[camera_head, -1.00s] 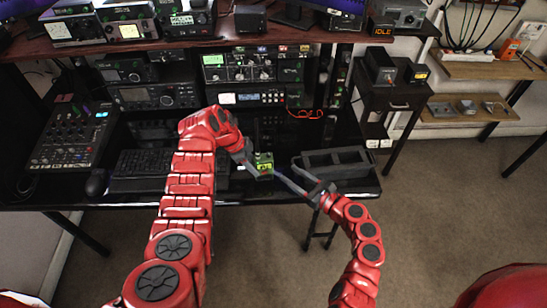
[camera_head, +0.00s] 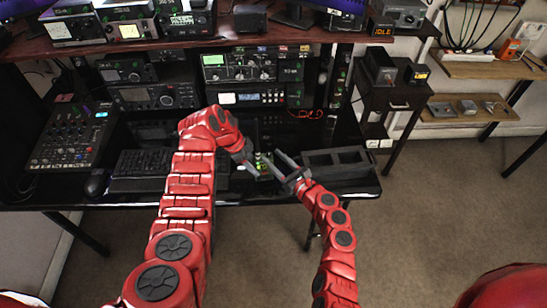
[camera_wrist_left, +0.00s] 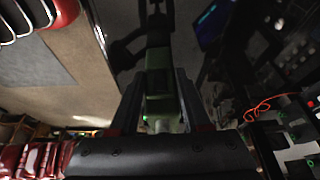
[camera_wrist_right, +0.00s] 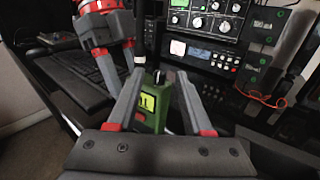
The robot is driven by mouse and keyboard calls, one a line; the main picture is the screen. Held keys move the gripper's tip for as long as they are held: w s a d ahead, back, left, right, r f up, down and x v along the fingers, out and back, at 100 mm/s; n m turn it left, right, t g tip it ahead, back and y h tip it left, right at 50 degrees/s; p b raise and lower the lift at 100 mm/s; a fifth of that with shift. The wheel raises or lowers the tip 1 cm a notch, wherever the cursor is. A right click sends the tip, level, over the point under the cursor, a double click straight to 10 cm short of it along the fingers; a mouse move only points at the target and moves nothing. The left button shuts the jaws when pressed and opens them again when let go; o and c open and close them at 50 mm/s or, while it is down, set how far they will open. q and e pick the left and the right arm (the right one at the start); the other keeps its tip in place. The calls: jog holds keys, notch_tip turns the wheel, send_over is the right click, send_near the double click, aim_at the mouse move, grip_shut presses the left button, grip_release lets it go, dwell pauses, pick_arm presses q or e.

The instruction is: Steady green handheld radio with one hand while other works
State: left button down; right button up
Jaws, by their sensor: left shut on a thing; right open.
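A green handheld radio (camera_head: 263,163) is above the front of the black desk, partly hidden by my grippers in the head view. My left gripper (camera_head: 250,166) is shut on it; in the left wrist view the radio's green body (camera_wrist_left: 162,104) lies between the two fingers. In the right wrist view the radio (camera_wrist_right: 155,104) looks upright, with a lit yellow-green display and dark parts on top. My right gripper (camera_head: 276,163) is open beside the radio on its right. In its wrist view the fingers stand apart on either side of the radio; contact cannot be told.
A dark open-topped tray (camera_head: 335,165) stands close right of my right gripper. A keyboard (camera_head: 146,164), a mouse (camera_head: 96,184) and a mixer (camera_head: 68,135) are to the left. Stacked radio equipment (camera_head: 240,68) stands behind. An orange cable (camera_head: 306,114) lies at the back right.

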jog(key=shift+w+a, duration=0.3)
jog(key=shift+w, duration=0.1)
jog(key=shift+c, duration=0.2)
grip_shut()
jog(key=shift+w+d+n+g+y, duration=0.1)
jog(key=shift+w+n+g+y, duration=0.05)
jog(key=shift+n+g+y, duration=0.35)
jog(key=shift+w+d+n+g+y, duration=0.1)
jog(key=shift+n+g+y, duration=0.25)
jog(key=shift+y, duration=0.25)
jog(key=shift+w+d+f+n+g+y, duration=0.1)
jog(key=shift+w+n+g+y, duration=0.1)
jog(key=shift+n+g+y, duration=1.1)
jog(key=shift+s+a+f+n+g+y, duration=0.3)
jog(key=shift+s+f+n+g, duration=0.25)
jog(key=shift+g, duration=0.4)
jog(key=shift+s+a+f+n+g+y, duration=0.2)
jog(key=shift+s+a+f+n+g, duration=0.15)
jog(key=shift+s+f+g, duration=0.4)
jog(key=shift+w+d+r, duration=0.35)
jog(key=shift+w+r, duration=0.15)
jog(key=shift+w, duration=0.1)
jog(key=shift+w+d+r, duration=0.35)
jog(key=shift+w+r, duration=0.15)
jog(key=shift+w, duration=0.05)
jog(key=shift+w+r, duration=0.15)
jog(key=shift+r, duration=0.15)
